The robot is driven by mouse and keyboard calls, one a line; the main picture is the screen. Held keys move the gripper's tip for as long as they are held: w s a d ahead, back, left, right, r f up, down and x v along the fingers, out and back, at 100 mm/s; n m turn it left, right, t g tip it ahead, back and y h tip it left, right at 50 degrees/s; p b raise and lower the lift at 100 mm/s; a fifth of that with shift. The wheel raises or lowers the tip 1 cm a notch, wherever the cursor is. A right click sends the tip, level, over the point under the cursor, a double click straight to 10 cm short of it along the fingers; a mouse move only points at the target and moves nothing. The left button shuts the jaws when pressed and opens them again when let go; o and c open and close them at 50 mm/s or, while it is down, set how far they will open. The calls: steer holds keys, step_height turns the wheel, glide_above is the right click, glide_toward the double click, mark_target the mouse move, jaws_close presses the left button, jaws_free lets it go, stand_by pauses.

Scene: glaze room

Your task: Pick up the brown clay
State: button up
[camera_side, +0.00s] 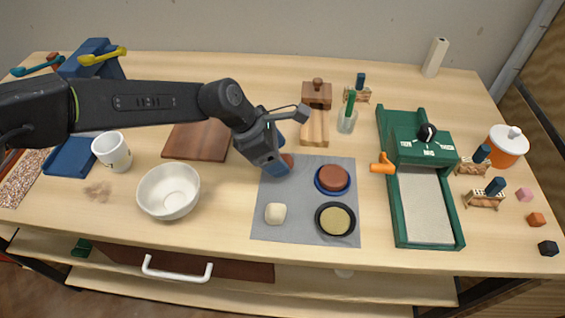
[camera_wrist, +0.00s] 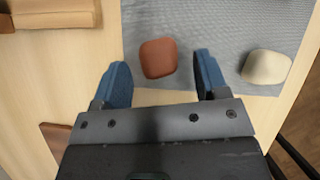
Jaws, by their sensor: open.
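The brown clay (camera_wrist: 158,58) is a small reddish-brown rounded block on the grey mat (camera_wrist: 215,25). In the wrist view my gripper (camera_wrist: 162,66) is open, with one blue finger on each side of the brown clay and a gap to each. I cannot tell how high the fingertips are above the mat. A cream clay block (camera_wrist: 267,67) lies to the right in the wrist view and at the mat's front left in the side view (camera_side: 276,213).
On the mat, a blue dish (camera_side: 331,192) holds a brown disc and a black dish (camera_side: 335,231) holds something yellowish. A white bowl (camera_side: 168,207) and a dark wooden board (camera_side: 182,152) are to the left. A green-framed device (camera_side: 451,218) stands right.

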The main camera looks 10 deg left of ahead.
steer(key=shift+x, duration=1.3)
steer(key=shift+c, duration=0.5)
steer(key=c, duration=1)
steer(key=shift+o, duration=0.2)
steer(key=shift+r, duration=0.15)
